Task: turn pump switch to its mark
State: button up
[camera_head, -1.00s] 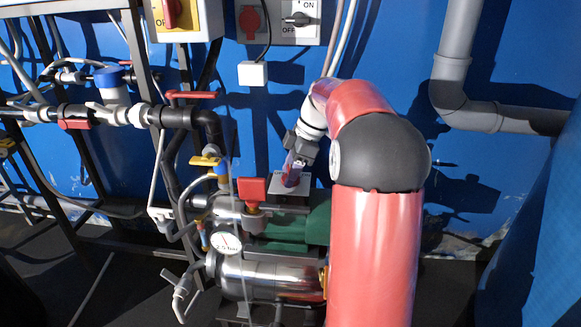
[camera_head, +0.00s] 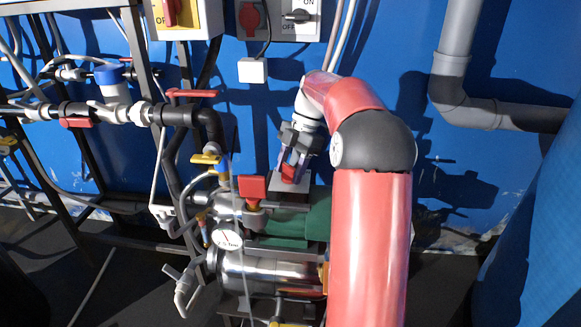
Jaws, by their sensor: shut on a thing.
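The pump switch is a small red knob (camera_head: 289,173) on a pale box (camera_head: 280,190) on top of the green pump (camera_head: 318,218). My gripper (camera_head: 292,164) points down at it from above, with its fingers around the knob, shut on it. The fingers hide part of the knob. I cannot make out the switch's mark in this view.
A red valve handle (camera_head: 253,187) stands just left of the switch, with a pressure gauge (camera_head: 228,235) below it. Pipes with a long red lever (camera_head: 192,94) run on the left. An ON/OFF switch box (camera_head: 300,20) hangs on the blue wall above.

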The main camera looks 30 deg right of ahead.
dwell(0.4)
jog(key=o, duration=1)
jog(key=v, duration=0.8)
